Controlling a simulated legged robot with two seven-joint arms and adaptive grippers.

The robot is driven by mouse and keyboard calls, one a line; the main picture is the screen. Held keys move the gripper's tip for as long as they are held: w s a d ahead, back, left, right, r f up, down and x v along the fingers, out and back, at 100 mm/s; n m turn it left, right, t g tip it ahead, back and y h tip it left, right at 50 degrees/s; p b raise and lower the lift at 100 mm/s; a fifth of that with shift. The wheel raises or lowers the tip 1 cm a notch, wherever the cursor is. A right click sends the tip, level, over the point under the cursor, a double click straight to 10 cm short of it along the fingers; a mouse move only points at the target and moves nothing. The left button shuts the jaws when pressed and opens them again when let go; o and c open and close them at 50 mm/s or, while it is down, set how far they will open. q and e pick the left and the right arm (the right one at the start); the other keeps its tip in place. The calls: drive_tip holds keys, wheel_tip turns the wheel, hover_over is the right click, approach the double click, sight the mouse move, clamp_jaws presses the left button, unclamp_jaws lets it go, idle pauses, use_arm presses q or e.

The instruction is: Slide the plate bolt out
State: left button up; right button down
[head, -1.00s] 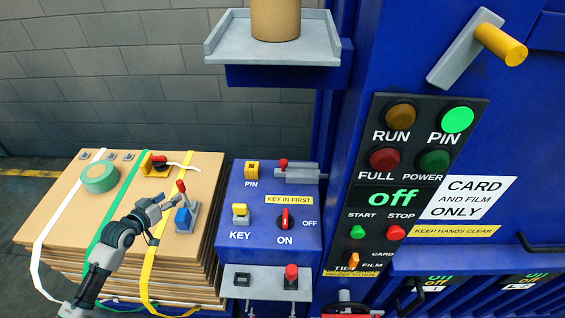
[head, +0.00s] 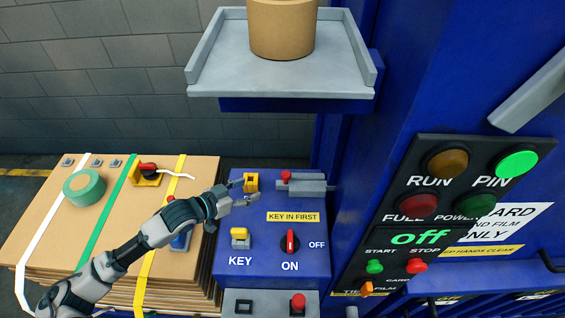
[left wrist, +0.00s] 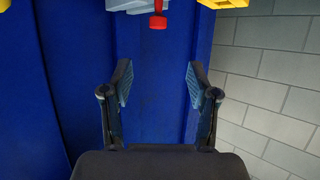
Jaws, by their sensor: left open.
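The plate bolt (head: 304,184) is a grey sliding bolt with a red knob (head: 287,176) at its left end. It sits on top of the blue control box (head: 270,262). In the left wrist view the grey bolt body (left wrist: 140,5) and red knob (left wrist: 158,21) show at the top edge, partly cut off. My left gripper (head: 244,192) is open and empty over the box's upper left part, beside the yellow PIN holder (head: 251,180). It is left of the knob and apart from it. In the left wrist view the gripper (left wrist: 160,85) has nothing between its fingers. My right gripper is not in view.
A yellow key (head: 240,237) and a red ON/OFF switch (head: 290,241) are on the box. A grey shelf (head: 280,82) with a brown cylinder (head: 282,28) overhangs behind. Strapped cardboard (head: 110,230) with green tape (head: 84,187) is at left; the button panel (head: 440,205) is at right.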

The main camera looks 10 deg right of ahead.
sight(285, 175)
use_arm(q)
drive_tip(key=x, duration=0.5)
drive_tip(key=p+x, duration=0.1)
drive_tip(key=x, duration=1)
drive_tip(key=shift+s+d+r+p, duration=0.1)
drive_tip(key=shift+d+r+p, duration=0.15)
drive_tip(key=shift+p, duration=0.1)
drive_tip(key=shift+w+d+f, duration=0.35)
drive_tip(key=shift+w+d, duration=0.05)
drive_tip(key=shift+d, duration=0.05)
clamp_jaws()
